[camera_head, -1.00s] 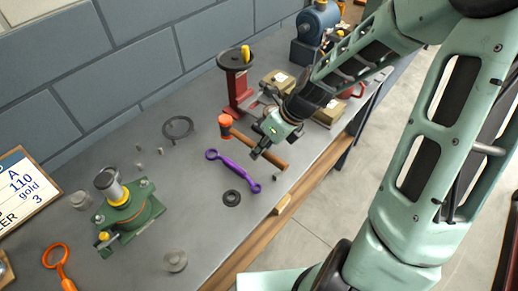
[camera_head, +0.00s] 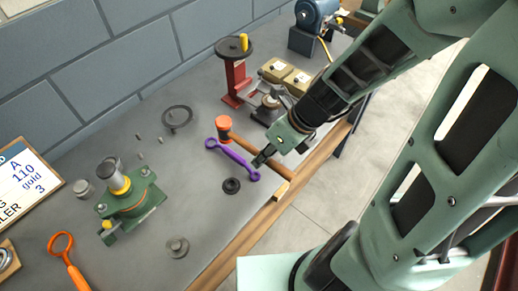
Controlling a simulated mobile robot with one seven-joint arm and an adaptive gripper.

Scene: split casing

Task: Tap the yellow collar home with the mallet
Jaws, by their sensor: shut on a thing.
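The yellow collar (camera_head: 121,187) sits around a grey upright shaft on the green casing (camera_head: 133,205) at the left of the bench. From this view I cannot tell how far down the collar sits. The mallet has an orange head (camera_head: 223,126) and a brown wooden handle (camera_head: 278,170). My gripper (camera_head: 262,159) is shut on the mallet's handle, to the right of the casing and well apart from it. The mallet's head points left and away. Its height above the bench is hard to tell.
A purple wrench (camera_head: 233,158) and a black ring (camera_head: 231,186) lie near the mallet. A red stand (camera_head: 236,80) and tan boxes (camera_head: 286,72) are behind. A small grey part (camera_head: 177,247) and an orange tool (camera_head: 68,262) lie in front of the casing.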

